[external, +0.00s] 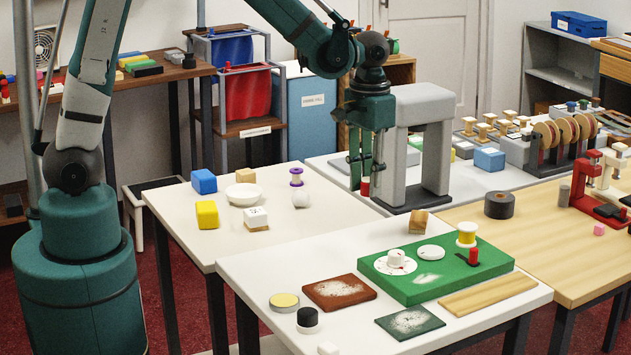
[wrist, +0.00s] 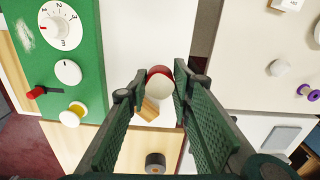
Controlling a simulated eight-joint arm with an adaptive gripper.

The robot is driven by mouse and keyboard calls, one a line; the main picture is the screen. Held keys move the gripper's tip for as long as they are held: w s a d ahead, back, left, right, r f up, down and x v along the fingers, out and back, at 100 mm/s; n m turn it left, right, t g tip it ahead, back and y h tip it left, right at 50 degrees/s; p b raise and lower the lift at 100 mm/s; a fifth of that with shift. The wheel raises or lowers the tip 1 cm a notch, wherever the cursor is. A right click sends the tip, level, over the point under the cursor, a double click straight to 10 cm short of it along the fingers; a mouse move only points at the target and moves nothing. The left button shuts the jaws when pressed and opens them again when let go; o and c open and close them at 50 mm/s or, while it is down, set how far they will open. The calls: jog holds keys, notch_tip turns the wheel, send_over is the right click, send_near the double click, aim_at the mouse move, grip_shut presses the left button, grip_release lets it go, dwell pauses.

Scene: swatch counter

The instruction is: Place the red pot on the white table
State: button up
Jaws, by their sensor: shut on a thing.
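My gripper (external: 365,182) is shut on a small red pot (external: 365,187) and holds it in the air. In the wrist view, the pot (wrist: 157,71) shows a red rim and a pale round face between the fingertips (wrist: 160,80). A white table (external: 260,267) stands in front. In the wrist view, its bare white top (wrist: 140,40) lies below and beside the pot. A second white-topped table (external: 180,222) is at the left, and a third pale top (external: 335,160) is behind.
A green board (external: 420,290) with dials and a yellow spool lies on the front table. A small wooden block (external: 418,221) is near its back edge. A grey arch-shaped frame (external: 440,140) stands close beside my gripper. A dark roll (external: 499,205) sits on the wooden table.

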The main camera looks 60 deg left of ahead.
jog(key=s+d+p, duration=0.1)
jog(key=s+d, duration=0.4)
jog(key=s, duration=0.4)
jog(key=s+d+n, duration=0.1)
jog(key=s+d, duration=0.3)
jog(key=s, duration=0.6)
jog(key=shift+s+d+p, duration=0.25)
jog(key=shift+d+p, duration=0.15)
jog(key=shift+f, duration=0.2)
jog(key=b, duration=0.1)
send_over(313, 274)
jog(key=shift+f, duration=2.8)
jog(key=shift+f, duration=0.1)
jog(key=shift+f+b, duration=0.35)
jog(key=shift+f, duration=1.65)
jog(key=shift+f, duration=0.2)
jog(key=o, duration=0.9)
jog(key=shift+o, duration=0.2)
